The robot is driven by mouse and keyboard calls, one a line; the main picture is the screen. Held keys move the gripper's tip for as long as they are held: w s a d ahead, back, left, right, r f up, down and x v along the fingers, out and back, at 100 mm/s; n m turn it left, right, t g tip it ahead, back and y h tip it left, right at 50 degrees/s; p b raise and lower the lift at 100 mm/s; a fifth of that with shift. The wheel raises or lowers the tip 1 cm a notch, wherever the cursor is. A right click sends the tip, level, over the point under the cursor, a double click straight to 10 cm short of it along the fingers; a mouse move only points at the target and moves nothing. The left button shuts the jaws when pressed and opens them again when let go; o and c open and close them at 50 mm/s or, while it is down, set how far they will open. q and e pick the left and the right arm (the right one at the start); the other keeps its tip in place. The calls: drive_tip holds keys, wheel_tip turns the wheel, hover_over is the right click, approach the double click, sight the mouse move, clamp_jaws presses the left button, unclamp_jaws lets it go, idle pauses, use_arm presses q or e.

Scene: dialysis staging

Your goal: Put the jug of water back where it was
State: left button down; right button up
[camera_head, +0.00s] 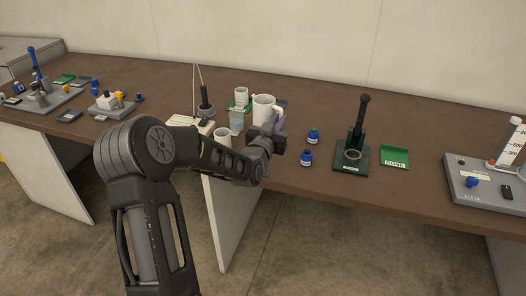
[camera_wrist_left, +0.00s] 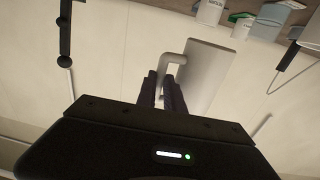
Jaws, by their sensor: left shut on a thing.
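The white jug (camera_head: 263,107) stands out at the back centre of the bench in the head view, upright as far as I can see. My left gripper (camera_head: 277,137) is at its front right. In the left wrist view, the fingers of my left gripper (camera_wrist_left: 164,92) are closed around the handle of the pale jug (camera_wrist_left: 207,75). The water inside is not visible. I cannot tell whether the jug's base touches the bench. My right gripper is not in view.
Left of the jug are a white cup (camera_head: 223,135), a clear beaker (camera_head: 237,121) and another white cup (camera_head: 241,94). Blue-capped bottles (camera_head: 306,158) stand at the right, before a dark green stand (camera_head: 351,160) and a green tray (camera_head: 394,156). Bare brown bench (camera_head: 425,165) lies beyond.

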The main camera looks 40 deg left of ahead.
use_arm(q)
drive_tip(key=shift+w+a, duration=0.55)
drive_tip(key=shift+a, duration=0.25)
drive_tip(key=shift+d+f+h, duration=0.1)
drive_tip(key=shift+f+h, duration=0.05)
drive_tip(key=shift+h, duration=0.15)
drive_tip(key=shift+f+p, duration=0.35)
drive_tip(key=shift+f, duration=2.55)
